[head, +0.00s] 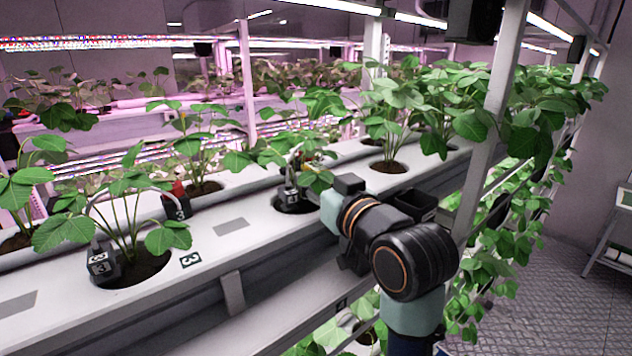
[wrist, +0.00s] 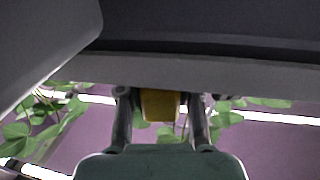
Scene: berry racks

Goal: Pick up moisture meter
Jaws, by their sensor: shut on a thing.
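My gripper (wrist: 160,98) shows in the wrist view with its two dark fingers on either side of a yellow block-like thing. This yellow thing appears to be the moisture meter (wrist: 160,108), and my gripper is shut on it. Its upper end is cut off from sight by a dark edge above, so I cannot tell its full shape. In the head view my arm reaches up to the white growing channel (head: 232,228). My fingers and the held meter are hidden there behind my wrist and leaves.
Strawberry plants (head: 125,200) grow from round holes in the channel. Black units marked 3 (head: 103,263) with pale hoops stand by some plants. A white upright post (head: 493,120) rises close right of my arm. Leaves hang along the right side. The aisle floor (head: 570,300) is clear.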

